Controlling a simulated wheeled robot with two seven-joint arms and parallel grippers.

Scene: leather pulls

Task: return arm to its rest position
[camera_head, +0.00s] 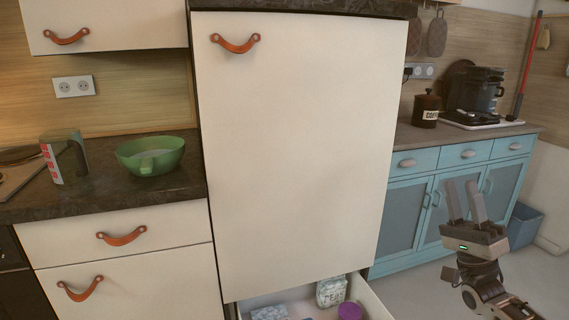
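My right gripper (465,202) is in the lower right of the head view, raised with its two fingers pointing up. The fingers stand apart with nothing between them. It appears in front of the blue cabinet and touches nothing that I can see. My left gripper is not in view. A tall white cabinet door (295,150) with a leather pull (235,43) fills the middle. Below it, a drawer (372,301) stands open with a white packet (331,292) and a purple-topped item (349,311) inside.
White drawers with leather pulls (122,235) are below. The blue cabinet (432,200) carries a coffee maker (476,92). Floor around the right gripper looks clear; a blue bin (524,226) stands behind.

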